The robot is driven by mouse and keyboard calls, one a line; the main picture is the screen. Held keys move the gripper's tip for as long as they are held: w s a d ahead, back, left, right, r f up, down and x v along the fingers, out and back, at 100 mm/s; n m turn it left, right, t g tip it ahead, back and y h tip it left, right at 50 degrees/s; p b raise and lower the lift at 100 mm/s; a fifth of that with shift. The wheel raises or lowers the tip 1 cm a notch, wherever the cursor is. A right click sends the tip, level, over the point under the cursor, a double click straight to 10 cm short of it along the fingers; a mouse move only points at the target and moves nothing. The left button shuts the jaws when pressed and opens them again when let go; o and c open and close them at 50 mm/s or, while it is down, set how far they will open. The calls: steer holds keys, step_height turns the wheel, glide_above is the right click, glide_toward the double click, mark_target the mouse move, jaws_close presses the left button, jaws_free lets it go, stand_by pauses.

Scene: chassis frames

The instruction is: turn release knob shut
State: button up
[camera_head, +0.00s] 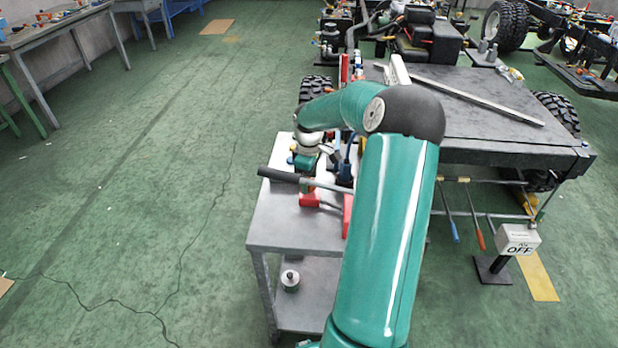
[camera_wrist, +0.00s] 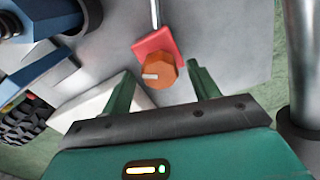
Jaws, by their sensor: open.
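An orange faceted knob (camera_wrist: 160,73) with a white mark on its left side sits on a red plate (camera_wrist: 158,48) in the wrist view. A thin metal rod runs up from the plate. My gripper (camera_wrist: 160,69) is open, with one green finger on each side of the knob. The knob appears between the fingertips, with a gap on both sides; I cannot tell the depth between them. In the head view my arm reaches over a grey cart (camera_head: 285,222), and its wrist and fingers are mostly hidden. I cannot single out the knob there.
A black-handled bar (camera_head: 280,175) and red parts (camera_head: 310,201) lie on the cart. A dark workbench (camera_head: 480,110) stands to its right. A stand with an "OFF" sign (camera_head: 518,239) is at right. In the wrist view, a metal cylinder (camera_wrist: 302,70) is right and blue parts (camera_wrist: 45,22) are left.

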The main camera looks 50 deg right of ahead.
steer(key=c, duration=1)
steer(key=shift+o, duration=0.2)
steer(key=shift+m, duration=0.4)
steer(key=m, duration=0.5)
steer(key=shift+r, duration=0.1)
steer(key=m, duration=0.6)
steer(key=shift+d, duration=0.1)
steer(key=o, duration=1)
steer(key=shift+c, duration=0.2)
